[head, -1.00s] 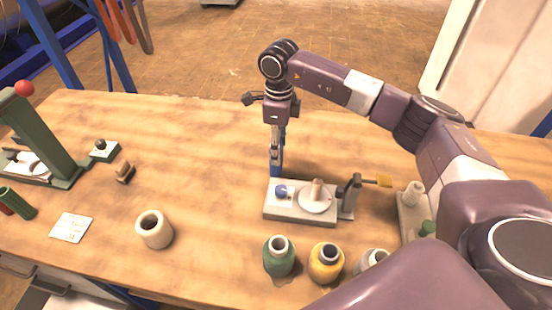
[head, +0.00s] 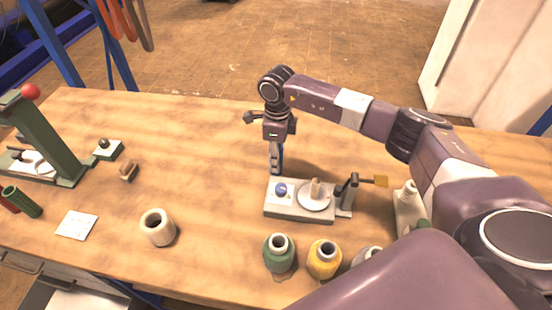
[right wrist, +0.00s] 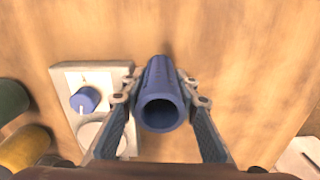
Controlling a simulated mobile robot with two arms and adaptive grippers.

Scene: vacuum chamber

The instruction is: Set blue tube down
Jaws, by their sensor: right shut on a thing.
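The blue tube (right wrist: 161,100) is held between the two fingers of my right gripper (right wrist: 160,122) in the right wrist view, its open round end facing the camera. In the head view, my right gripper (head: 276,158) points down just behind the grey fixture plate (head: 292,212), with the tube (head: 281,160) partly hidden by the fingers. The tube looks about upright. I cannot tell whether its lower end touches the table. My left gripper is not in view.
The wooden table (head: 215,150) is clear left of the gripper.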

